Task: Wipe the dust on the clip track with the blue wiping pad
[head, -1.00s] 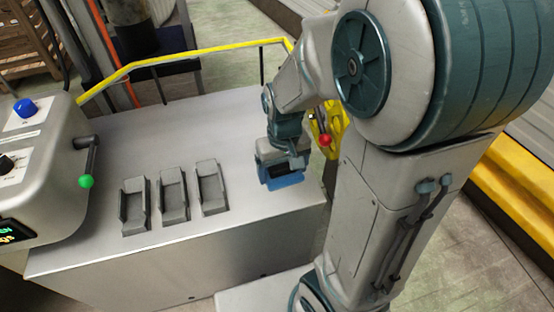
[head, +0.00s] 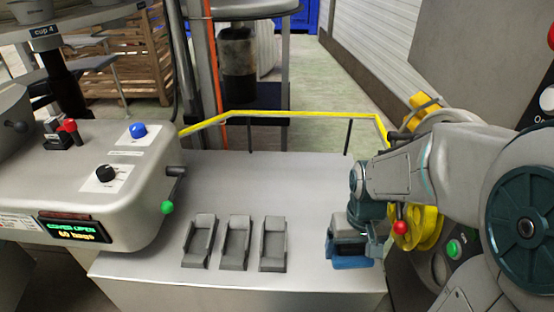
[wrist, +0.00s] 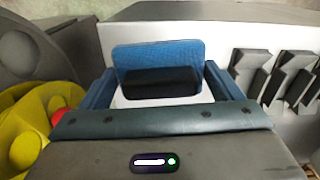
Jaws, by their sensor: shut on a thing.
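The blue wiping pad (wrist: 160,56) is in my gripper (wrist: 163,92), seen in the wrist view with a dark block and a white part behind its blue face. The gripper's fingers sit on both sides of it. In the head view, my gripper (head: 350,248) is at the right end of the metal counter, with the pad (head: 352,262) low at its front. I cannot tell whether the pad touches the counter. No clip track or dust can be made out clearly in these frames.
Three grey holders (head: 237,243) stand in a row on the counter (head: 315,190), left of my gripper. A yellow wheel (head: 425,225) with a red knob (head: 400,227) is close right of my gripper.

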